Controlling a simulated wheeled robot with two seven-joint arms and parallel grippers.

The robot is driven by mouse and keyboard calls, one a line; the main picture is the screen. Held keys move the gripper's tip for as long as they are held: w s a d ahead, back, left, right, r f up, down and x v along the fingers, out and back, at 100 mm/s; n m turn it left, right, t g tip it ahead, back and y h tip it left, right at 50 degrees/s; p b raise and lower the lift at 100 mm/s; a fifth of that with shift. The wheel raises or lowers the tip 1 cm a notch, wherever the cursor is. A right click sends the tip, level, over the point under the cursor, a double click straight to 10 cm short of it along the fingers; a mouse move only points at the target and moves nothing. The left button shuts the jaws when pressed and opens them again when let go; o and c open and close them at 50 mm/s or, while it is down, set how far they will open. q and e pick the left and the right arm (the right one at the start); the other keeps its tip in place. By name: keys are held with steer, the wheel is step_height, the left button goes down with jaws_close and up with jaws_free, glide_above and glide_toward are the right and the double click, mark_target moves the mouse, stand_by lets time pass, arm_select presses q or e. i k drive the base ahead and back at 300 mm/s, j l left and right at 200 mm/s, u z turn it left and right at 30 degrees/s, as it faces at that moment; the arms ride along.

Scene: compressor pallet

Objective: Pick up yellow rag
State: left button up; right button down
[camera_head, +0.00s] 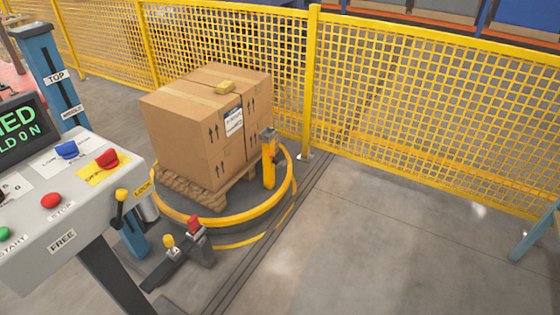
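A small folded yellow item (225,87), which looks like the yellow rag, lies on top of the cardboard boxes (182,135). It sits near the middle of the top face, beside the tape seam. The boxes are stacked on a wooden pallet (190,190) on a round turntable with a yellow rim (230,217). Neither of my grippers shows in the head view, so nothing is seen touching the yellow item.
A grey control panel (60,205) with buttons, levers and a screen (20,130) stands at the left. A yellow post (268,160) stands at the boxes' right corner. Yellow mesh fence (420,110) runs behind. The floor (400,240) at right is clear.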

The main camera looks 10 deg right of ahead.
mark_target(223, 89)
steer(key=i+l+u, duration=0.5)
steer(key=i+l, duration=2.15)
steer(key=l, duration=0.1)
